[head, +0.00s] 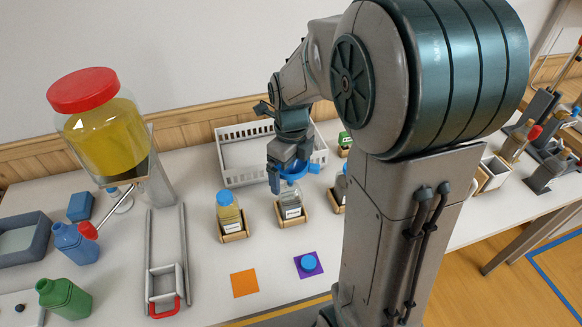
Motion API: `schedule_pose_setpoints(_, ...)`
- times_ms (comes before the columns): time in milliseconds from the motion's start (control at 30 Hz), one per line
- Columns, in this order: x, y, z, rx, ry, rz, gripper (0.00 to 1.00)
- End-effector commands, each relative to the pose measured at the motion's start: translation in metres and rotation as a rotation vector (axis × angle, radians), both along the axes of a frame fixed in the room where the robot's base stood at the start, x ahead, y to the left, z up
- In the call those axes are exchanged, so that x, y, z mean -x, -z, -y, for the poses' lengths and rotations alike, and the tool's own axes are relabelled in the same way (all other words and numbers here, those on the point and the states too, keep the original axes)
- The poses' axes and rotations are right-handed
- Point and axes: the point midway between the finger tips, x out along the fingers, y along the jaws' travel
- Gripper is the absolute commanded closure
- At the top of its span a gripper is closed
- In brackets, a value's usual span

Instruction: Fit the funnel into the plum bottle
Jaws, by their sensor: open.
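A blue funnel (296,169) is at my gripper (283,176), right above a clear bottle (291,207) with a white label in a wooden holder. My gripper is open, with its fingers at the funnel's near left side. The funnel's lower end is hidden, so I cannot tell whether it sits in the bottle's neck. The label is too small to read, and no bottle looks clearly plum-coloured. A blue cap (309,262) lies on a purple square (310,272) in front of this bottle.
Another bottle (341,186) is partly hidden by my arm. A white basket (238,166) is behind. A red-lidded jar (104,132) stands left, above a railed track (149,240). An orange square (244,284) lies in front.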

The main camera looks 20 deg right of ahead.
Motion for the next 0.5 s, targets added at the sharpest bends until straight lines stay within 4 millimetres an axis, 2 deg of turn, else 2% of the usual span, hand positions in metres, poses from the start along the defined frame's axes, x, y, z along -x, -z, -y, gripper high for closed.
schedule_pose_setpoints(500, -0.0002, -0.0082, 0.0000, -0.001, 0.000, 0.001, 0.00)
